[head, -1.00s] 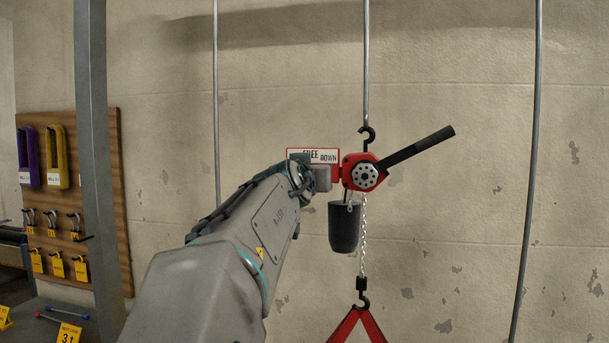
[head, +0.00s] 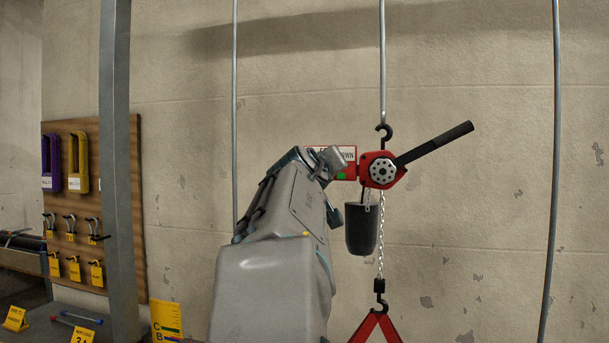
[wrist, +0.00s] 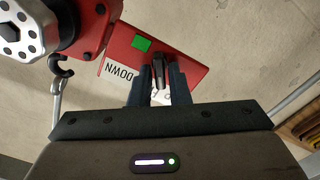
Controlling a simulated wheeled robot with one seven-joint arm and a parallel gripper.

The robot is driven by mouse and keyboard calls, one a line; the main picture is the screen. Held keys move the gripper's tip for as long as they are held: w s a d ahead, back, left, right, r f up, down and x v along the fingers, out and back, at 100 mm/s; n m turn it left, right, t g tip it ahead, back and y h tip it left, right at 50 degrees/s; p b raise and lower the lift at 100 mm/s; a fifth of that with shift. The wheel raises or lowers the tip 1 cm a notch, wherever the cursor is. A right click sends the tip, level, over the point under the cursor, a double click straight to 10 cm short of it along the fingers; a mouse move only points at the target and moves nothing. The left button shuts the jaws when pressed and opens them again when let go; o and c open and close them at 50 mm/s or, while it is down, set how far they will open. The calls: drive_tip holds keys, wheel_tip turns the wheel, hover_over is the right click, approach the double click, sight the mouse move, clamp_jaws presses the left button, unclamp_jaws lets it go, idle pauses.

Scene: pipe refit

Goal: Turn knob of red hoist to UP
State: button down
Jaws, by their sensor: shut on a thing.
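The red hoist (head: 380,170) hangs from a black hook on a rod, its black lever (head: 440,142) pointing up and right. Its red plate (head: 345,172) sticks out left, with a white label reading DOWN in part and a green patch. In the wrist view the plate (wrist: 185,65) shows the label upside down and the green patch (wrist: 141,44). The black knob (wrist: 158,68) stands between the fingers of my gripper (wrist: 158,80), which is shut on it. The fingers hide the rest of the label. In the head view my arm covers the knob and part of the plate.
A black chain bag (head: 362,229) hangs below the hoist beside the chain (head: 381,255). A red triangular sling (head: 372,325) hangs from the lower hook. Grey pipes stand on both sides. A tool board (head: 120,200) and grey post (head: 115,150) are at left.

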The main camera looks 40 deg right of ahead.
drive_tip(key=shift+r, duration=0.1)
idle(0.4)
drive_tip(key=c, duration=1.5)
unclamp_jaws()
drive_tip(key=shift+d, duration=0.1)
drive_tip(key=b+v, duration=0.3)
drive_tip(key=v, duration=1.1)
drive_tip(key=shift+b, duration=0.4)
